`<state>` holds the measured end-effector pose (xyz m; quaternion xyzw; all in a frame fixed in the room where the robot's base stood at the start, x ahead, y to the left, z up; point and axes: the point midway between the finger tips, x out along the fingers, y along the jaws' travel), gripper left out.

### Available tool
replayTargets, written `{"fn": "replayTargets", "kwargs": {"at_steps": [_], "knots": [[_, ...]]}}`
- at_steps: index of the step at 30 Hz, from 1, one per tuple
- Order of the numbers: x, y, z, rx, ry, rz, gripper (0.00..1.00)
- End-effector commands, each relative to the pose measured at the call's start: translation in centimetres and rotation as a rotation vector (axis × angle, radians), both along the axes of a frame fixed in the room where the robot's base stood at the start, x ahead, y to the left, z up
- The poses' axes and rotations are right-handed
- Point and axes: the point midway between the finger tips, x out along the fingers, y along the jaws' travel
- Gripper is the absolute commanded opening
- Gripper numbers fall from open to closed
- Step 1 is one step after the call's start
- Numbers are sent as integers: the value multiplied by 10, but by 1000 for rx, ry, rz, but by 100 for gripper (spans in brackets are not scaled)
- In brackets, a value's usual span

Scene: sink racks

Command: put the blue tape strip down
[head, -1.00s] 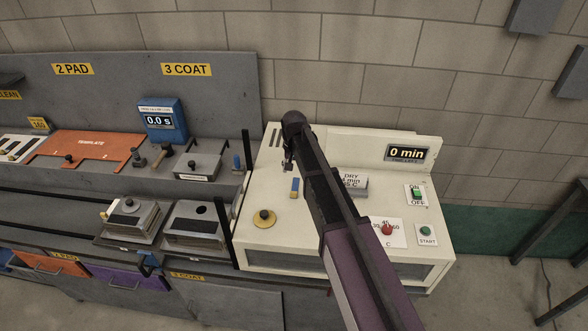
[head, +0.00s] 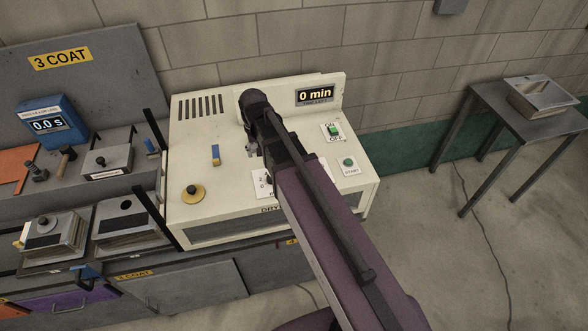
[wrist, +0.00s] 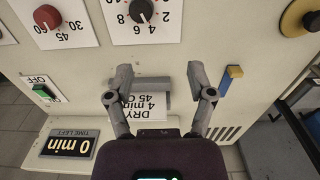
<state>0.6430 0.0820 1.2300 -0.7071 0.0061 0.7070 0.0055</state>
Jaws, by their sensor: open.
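A small upright piece, blue with a yellow part, which looks like the blue tape strip (head: 215,155), is on the cream dryer top, left of my gripper. In the wrist view the blue and yellow piece (wrist: 230,78) is just right of the right finger, apart from it. My gripper (wrist: 160,96) is open and holds nothing. Its fingers are spread on either side of a grey bar (wrist: 153,88) by the DRY 4 min label (wrist: 140,112); contact cannot be told. In the head view my gripper (head: 251,148) is partly hidden by my own arm.
The dryer (head: 200,222) carries a yellow-based black knob (head: 193,194), a green ON/OFF switch (head: 334,130) and a 0 min display (head: 315,94). Vent slots (head: 201,106) lie behind. A tool rack bench stands left; a grey table (head: 520,125) stands right.

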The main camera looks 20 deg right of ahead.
Motion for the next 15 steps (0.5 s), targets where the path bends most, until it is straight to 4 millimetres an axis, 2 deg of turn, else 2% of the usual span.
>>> {"fn": "replayTargets", "kwargs": {"at_steps": [1,6,10,15], "knots": [[-29,-20,0,0,0,-3,70],[-79,-62,0,0,0,7,70],[-100,-78,0,0,0,13,70],[-107,-84,0,0,1,15,70]]}}
